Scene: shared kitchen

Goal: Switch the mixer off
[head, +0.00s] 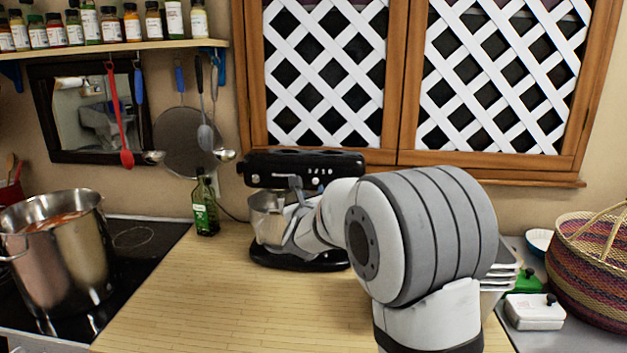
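The mixer (262,168) is black and stands on the wooden counter below the lattice windows. Its steel bowl (266,222) sits under the head, above a black base. The front of the mixer head has a light round knob (315,181) and small marks beside it; the knob's setting is too small to read. My gripper (297,184) is at the front of the mixer head, close to the knob. I cannot tell whether it touches the mixer. My arm hides the right part of the bowl and base, and the finger opening is unclear.
A green bottle (205,207) stands left of the mixer. A large steel pot (62,262) sits on the black stove at left. A woven basket (590,265) and white butter dish (534,311) are at right. The front-left counter is clear.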

